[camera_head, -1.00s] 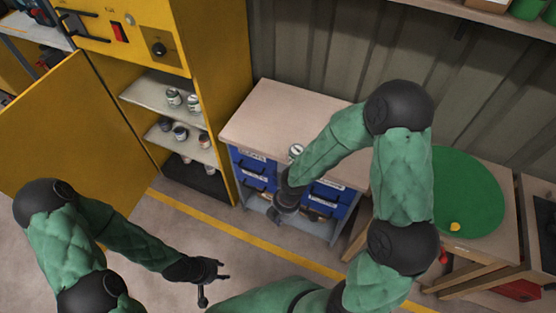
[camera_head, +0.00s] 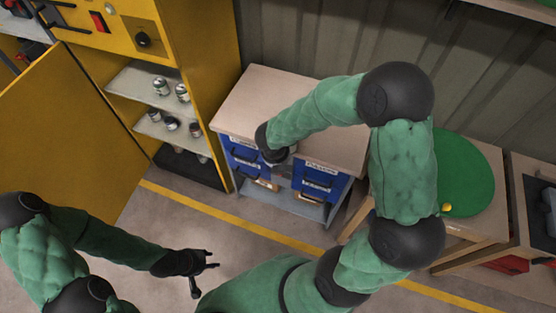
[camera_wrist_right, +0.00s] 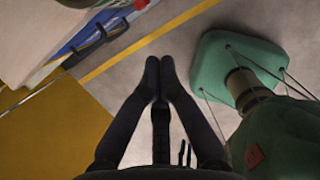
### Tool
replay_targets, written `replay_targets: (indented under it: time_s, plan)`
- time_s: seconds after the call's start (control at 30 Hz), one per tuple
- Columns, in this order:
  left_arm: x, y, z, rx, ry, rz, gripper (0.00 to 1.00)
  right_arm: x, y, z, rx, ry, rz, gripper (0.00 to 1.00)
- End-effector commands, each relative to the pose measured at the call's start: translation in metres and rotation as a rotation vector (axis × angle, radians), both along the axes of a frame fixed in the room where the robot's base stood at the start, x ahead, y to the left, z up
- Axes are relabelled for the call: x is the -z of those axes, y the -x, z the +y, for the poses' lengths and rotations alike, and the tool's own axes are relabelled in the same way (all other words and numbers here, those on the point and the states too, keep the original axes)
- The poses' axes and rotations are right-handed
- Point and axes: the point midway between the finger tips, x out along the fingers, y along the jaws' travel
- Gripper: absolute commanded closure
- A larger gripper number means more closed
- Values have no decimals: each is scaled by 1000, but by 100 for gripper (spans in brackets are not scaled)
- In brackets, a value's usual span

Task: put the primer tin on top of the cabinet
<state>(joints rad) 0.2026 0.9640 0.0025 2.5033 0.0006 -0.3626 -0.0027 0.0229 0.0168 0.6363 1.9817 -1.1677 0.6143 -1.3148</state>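The low cabinet has a beige top (camera_head: 257,97) and blue drawers (camera_head: 243,157); its drawers also show in the right wrist view (camera_wrist_right: 85,38). The tin seen on its top earlier is now hidden, with my right arm over that spot. Several small tins (camera_head: 172,123) stand on shelves in the open yellow cabinet; I cannot read which is primer. My right gripper (camera_wrist_right: 159,62) has its fingertips together with nothing between them, in front of the drawers. My left gripper (camera_head: 213,260) is empty, its fingers apart, low over the floor.
The yellow cabinet's door (camera_head: 65,135) stands open at the left. A table with a round green mat (camera_head: 462,175) and a small yellow item (camera_head: 446,207) is at the right. A yellow line (camera_head: 215,213) crosses the floor, which is clear before the low cabinet.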

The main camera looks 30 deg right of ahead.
Motion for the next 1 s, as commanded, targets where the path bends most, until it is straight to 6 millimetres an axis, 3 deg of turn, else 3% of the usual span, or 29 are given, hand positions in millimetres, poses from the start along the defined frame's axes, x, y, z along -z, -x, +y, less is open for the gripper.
replay_targets:
  time_s: [0.03, 0.2, 0.5, 1.0]
  plan:
    - [8, 0, 0, 0, 0, 0, 60, 14, -1, -3, 2, -1, 2, 100]
    - [22, 0, 0, 0, 0, 0, 60, 43, -7, -9, 2, -1, 2, 100]
    - [22, 0, 0, 0, 0, 0, 60, 36, -30, -35, 4, -2, 0, 100]
    - [20, 0, 0, 0, 0, 0, 60, 35, -35, -41, 2, -1, 0, 100]
